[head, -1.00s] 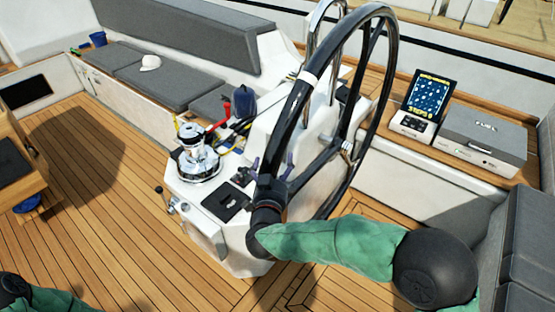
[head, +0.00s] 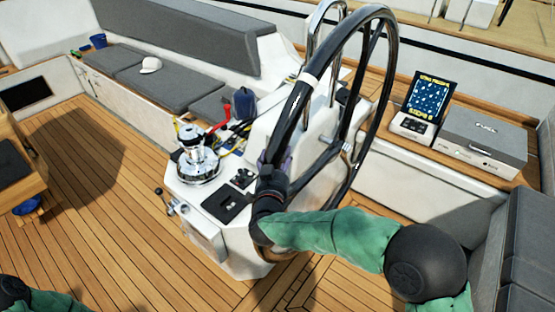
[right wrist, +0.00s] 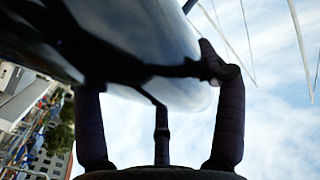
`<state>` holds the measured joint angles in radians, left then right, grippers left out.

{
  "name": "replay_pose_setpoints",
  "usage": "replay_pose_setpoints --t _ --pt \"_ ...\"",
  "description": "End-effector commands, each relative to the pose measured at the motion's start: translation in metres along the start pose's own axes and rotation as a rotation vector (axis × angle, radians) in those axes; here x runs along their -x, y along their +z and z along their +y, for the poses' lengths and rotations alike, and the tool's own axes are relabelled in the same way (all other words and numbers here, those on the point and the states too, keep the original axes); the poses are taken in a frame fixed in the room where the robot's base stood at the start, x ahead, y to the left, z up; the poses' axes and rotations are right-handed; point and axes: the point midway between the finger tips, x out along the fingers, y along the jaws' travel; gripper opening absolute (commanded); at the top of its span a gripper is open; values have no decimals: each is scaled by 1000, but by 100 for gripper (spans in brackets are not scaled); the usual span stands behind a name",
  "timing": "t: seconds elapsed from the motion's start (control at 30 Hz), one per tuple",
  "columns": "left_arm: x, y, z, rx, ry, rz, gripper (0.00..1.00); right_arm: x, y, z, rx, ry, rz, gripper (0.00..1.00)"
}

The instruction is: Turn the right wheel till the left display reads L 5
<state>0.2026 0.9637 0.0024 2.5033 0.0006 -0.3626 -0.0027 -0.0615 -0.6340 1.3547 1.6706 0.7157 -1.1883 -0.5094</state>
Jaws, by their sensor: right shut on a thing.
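The right wheel (head: 292,112) is a large black-rimmed steering wheel standing upright, with a white band (head: 309,78) on its upper left rim. My right gripper (head: 276,170) is shut on the lower left part of this rim. In the right wrist view, the dark glossy rim (right wrist: 130,45) lies across the fingers of my right gripper (right wrist: 160,85). A small screen (head: 430,96) with yellow lettering stands right of the wheel; its text is too small to read surely. No display reading L or a number can be made out. My left gripper is out of view.
A grey-topped box (head: 485,135) stands beside the screen. Grey cushions (head: 170,83) line the far bench.

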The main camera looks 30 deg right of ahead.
Motion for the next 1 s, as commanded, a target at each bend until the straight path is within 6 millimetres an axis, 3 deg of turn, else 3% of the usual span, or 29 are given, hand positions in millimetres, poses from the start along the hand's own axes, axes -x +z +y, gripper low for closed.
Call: replay_pose_setpoints --t 0.6,1.0 --pt "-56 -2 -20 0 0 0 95 26 69 1 66 -23 90 12" --pt "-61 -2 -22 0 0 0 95 31 75 0 75 -30 107 12"
